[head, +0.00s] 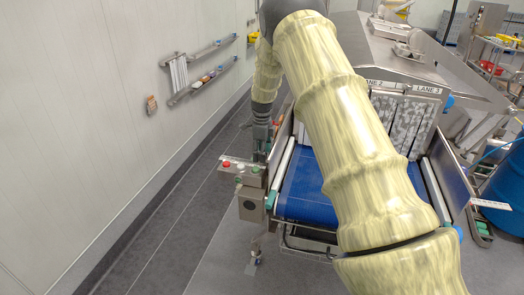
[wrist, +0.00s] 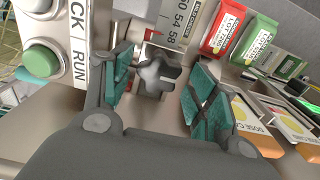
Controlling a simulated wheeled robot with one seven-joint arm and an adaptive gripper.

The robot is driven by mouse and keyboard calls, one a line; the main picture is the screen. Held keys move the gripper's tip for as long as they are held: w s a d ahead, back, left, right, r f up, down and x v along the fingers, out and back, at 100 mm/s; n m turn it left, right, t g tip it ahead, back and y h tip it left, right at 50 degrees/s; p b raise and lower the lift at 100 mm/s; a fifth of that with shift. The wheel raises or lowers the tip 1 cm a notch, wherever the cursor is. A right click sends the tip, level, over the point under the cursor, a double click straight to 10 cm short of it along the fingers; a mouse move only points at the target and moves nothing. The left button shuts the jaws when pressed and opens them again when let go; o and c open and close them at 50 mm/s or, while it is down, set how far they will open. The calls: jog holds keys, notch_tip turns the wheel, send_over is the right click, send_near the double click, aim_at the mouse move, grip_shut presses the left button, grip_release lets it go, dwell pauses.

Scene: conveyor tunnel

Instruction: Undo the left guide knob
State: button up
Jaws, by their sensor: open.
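The left guide knob (wrist: 157,74) is a grey lobed knob in the wrist view, beside a number scale (wrist: 178,22) with a red pointer. My gripper (wrist: 162,80) is open, with one teal-padded finger on each side of the knob. There is a visible gap between the knob and the right finger; the left finger is closer, and I cannot tell whether it touches. In the head view my gripper (head: 262,142) points down at the left side of the blue conveyor belt (head: 304,190). The knob cannot be made out there.
A control box (head: 251,205) with red and green buttons stands just in front of my gripper. A green button (wrist: 41,60) and a RUN label show close to the left finger. Red and green packets (wrist: 228,36) lie beyond the right finger. Grey floor is clear at left.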

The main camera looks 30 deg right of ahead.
jog(key=c, duration=1)
